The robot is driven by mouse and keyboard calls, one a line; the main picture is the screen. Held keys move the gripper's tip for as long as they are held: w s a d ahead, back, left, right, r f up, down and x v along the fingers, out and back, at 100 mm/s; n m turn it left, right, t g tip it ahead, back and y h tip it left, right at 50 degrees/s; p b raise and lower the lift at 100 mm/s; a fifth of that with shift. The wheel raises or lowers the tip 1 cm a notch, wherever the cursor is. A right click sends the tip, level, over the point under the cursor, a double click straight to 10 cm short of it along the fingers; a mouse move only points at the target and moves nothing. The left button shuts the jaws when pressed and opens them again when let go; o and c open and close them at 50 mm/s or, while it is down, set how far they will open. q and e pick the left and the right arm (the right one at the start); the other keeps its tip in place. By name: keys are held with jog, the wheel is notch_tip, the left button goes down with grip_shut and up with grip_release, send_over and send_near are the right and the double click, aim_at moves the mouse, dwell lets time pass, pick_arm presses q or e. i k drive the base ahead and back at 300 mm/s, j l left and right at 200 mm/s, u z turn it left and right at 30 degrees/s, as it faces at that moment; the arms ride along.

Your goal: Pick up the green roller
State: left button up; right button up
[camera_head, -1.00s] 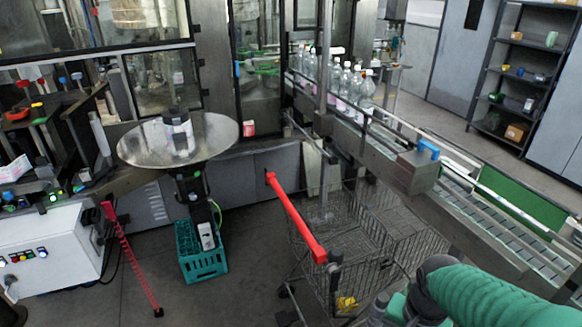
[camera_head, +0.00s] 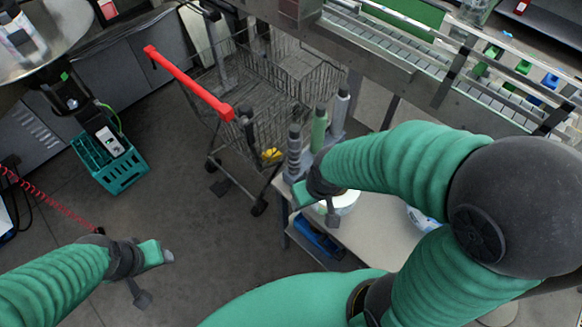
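The green roller (camera_head: 319,130) stands upright among grey rollers at the back of a small light table, just beyond my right wrist. A dark grey roller (camera_head: 294,150) stands to its left and a light grey one (camera_head: 341,106) to its right. Its lower end is partly hidden. My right gripper (camera_head: 317,207) is open and empty, with its fingers spread over the table's left front side, nearer than the roller and not touching it. My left gripper (camera_head: 153,278) is open and empty over the floor at lower left, well away from the table.
A wire shopping cart (camera_head: 222,82) with a red handle stands behind and left of the table (camera_head: 372,232). A white round item (camera_head: 345,201) lies under my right wrist. A conveyor (camera_head: 410,58) runs behind. A teal crate (camera_head: 120,175) is on the floor at left, with clear floor nearby.

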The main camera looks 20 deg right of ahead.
aim_at(319, 118)
jog(key=u, duration=1.3)
jog(key=z, duration=2.3)
jog(key=i+j, duration=0.25)
jog(key=i+j+z, duration=0.1)
jog(key=i+j, duration=0.15)
jog(key=j, duration=0.2)
jog(key=i+j, duration=0.25)
jog(key=j, duration=0.15)
jog(key=i+j+z, duration=0.1)
jog(key=i+j, duration=0.15)
jog(key=j, duration=0.1)
